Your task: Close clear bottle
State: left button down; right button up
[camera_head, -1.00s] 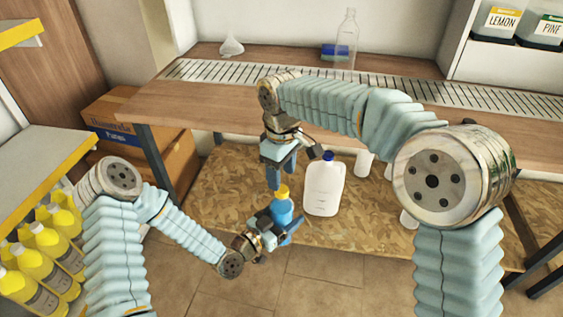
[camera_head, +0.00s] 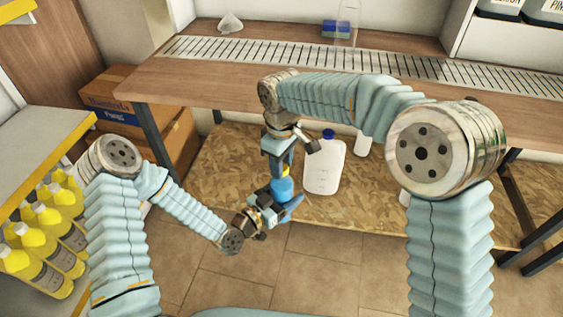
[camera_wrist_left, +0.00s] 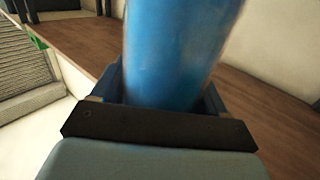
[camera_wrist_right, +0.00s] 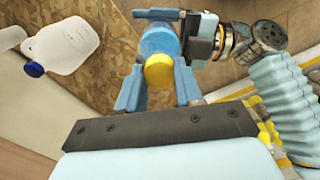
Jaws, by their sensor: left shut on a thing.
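My left gripper (camera_head: 277,198) is shut on a blue bottle (camera_head: 283,187) with a yellow cap (camera_head: 286,171) and holds it upright off the shelf. In the left wrist view the blue bottle (camera_wrist_left: 178,50) fills the space between the jaws. My right gripper (camera_head: 279,165) points down over the cap. In the right wrist view its fingers (camera_wrist_right: 158,85) stand apart on either side of the yellow cap (camera_wrist_right: 158,72); contact is unclear. A colourless clear bottle (camera_head: 347,24) stands on the back table, its top out of frame.
A white jug (camera_head: 324,168) with a blue cap stands close to the right of the grippers on the low board (camera_head: 225,190). A blue sponge-like block (camera_head: 335,29) and a funnel (camera_head: 230,22) are on the table. Yellow bottles (camera_head: 42,225) stand at the left.

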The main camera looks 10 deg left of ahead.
grip_shut()
jog(key=o, duration=1)
grip_release()
notch_tip(320, 180, up, 12)
